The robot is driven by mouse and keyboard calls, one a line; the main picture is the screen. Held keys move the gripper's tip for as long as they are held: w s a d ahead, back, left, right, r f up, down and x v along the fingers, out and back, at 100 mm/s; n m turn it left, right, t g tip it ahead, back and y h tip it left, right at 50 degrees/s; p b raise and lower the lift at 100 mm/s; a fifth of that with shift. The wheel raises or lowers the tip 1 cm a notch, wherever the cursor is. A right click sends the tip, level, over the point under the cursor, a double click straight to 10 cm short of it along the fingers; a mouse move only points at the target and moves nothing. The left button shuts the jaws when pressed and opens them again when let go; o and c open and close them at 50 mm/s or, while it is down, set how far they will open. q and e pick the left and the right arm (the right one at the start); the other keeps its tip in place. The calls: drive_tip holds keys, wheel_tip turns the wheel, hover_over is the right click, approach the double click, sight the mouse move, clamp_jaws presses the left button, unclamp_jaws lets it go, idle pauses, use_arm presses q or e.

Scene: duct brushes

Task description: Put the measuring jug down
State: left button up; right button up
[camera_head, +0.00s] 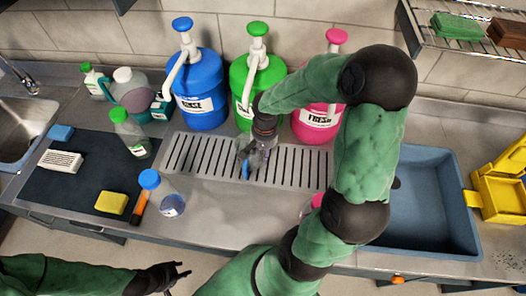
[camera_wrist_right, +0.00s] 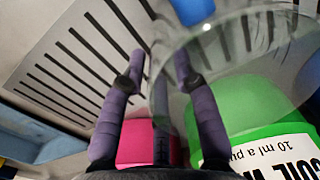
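A clear, see-through measuring jug (camera_wrist_right: 240,60) fills the upper right of the right wrist view, its wall and rim beside my fingers. My right gripper (camera_wrist_right: 160,66) has its two purple fingers apart, on either side of a narrow grey upright strip. I cannot tell whether this is the jug's handle or whether the fingers press on it. In the head view my right gripper (camera_head: 250,152) is over the slotted drain grate (camera_head: 205,180), in front of the green pump bottle. The jug is hard to make out there. My left gripper (camera_head: 168,274) is open and empty, in front of the counter.
Blue (camera_head: 200,95), green (camera_head: 240,80) and pink (camera_head: 318,118) pump bottles stand behind the grate. A dark mat (camera_head: 75,190) with a sponge (camera_head: 111,202) and brush lies left. A blue-capped bottle (camera_head: 165,196) stands front left. A blue tub (camera_head: 425,205) is right.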

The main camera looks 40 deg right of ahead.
wheel_tip(320, 180, up, 12)
drive_tip(key=p, duration=0.3)
drive_tip(key=shift+s+d, duration=0.2)
